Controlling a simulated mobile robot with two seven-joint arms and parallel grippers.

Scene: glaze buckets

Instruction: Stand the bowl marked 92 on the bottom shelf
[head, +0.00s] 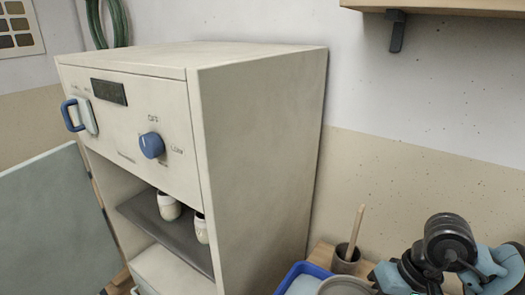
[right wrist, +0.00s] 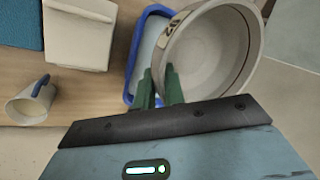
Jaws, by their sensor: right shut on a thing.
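A wide grey-beige bowl (right wrist: 205,75) fills the upper right of the right wrist view. Dark marks show on its rim, too small and turned to read for sure. My right gripper (right wrist: 163,88) is shut on its near-left wall, with the dark green fingers at the rim. In the head view a bit of the bowl's rim (head: 345,284) shows at the bottom edge, beside my right arm. The cream cabinet (head: 255,150) has a dark shelf (head: 150,219) in its open front. A pale surface (head: 170,272) lies below that shelf. My left gripper is out of view.
Two small cups (head: 168,206) stand on the dark shelf. A blue tray (right wrist: 131,72) lies under the bowl's left side. A dark pot (head: 345,261) with a wooden stick stands near it. A mug (right wrist: 30,105) and a white box (right wrist: 78,38) are left in the wrist view.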

